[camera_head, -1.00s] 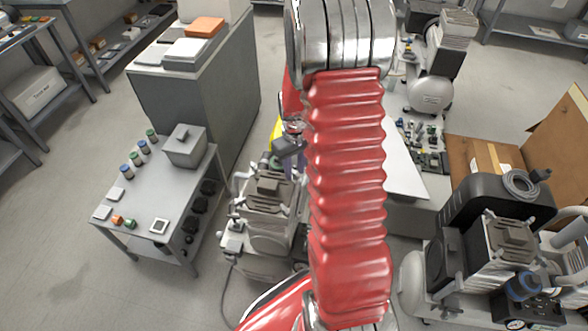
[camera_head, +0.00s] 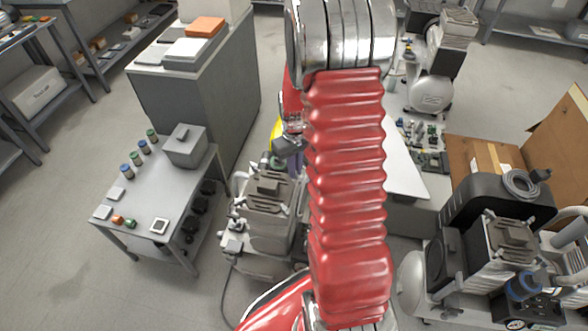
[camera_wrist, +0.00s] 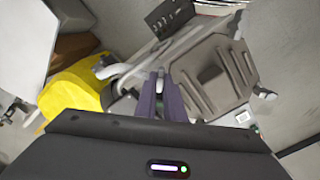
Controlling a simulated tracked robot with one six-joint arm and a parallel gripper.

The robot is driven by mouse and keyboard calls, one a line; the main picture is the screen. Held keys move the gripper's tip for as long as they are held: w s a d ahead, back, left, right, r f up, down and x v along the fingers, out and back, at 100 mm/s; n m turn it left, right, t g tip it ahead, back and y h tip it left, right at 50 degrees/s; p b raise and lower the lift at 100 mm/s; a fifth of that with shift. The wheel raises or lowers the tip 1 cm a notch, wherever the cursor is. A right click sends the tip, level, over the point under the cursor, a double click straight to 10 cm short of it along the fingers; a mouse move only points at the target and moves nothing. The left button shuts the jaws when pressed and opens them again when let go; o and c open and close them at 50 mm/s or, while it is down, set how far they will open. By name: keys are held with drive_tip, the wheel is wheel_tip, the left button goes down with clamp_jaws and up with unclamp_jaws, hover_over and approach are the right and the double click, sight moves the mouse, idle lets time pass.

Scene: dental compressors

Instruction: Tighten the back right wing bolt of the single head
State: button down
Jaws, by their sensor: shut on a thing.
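The single head compressor (camera_head: 265,215) stands in the middle of the head view, partly hidden by my arm. Its ribbed grey top cover (camera_wrist: 205,75) fills the middle of the wrist view. My gripper (camera_wrist: 160,97) has purple fingers shut on a small pale wing bolt (camera_wrist: 159,84) at the edge of this cover. Most of the bolt is hidden between the fingers, so how far it is screwed in does not show. Another pale bolt (camera_wrist: 265,93) sits at the cover's right edge. In the head view my gripper (camera_head: 292,157) is small and half hidden behind the arm.
A yellow object (camera_wrist: 72,88) lies beside the cover, left in the wrist view. A grey side table (camera_head: 155,200) with small parts stands left of the compressor. A larger compressor (camera_head: 500,235) and an open cardboard box (camera_head: 485,152) stand at the right.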

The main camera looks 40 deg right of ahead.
drive_tip(key=m, duration=1)
drive_tip(key=shift+m, duration=0.4)
drive_tip(key=m, duration=0.3)
drive_tip(key=shift+m, duration=2.1)
drive_tip(key=c, duration=1.9)
unclamp_jaws()
drive_tip(key=shift+o, duration=0.2)
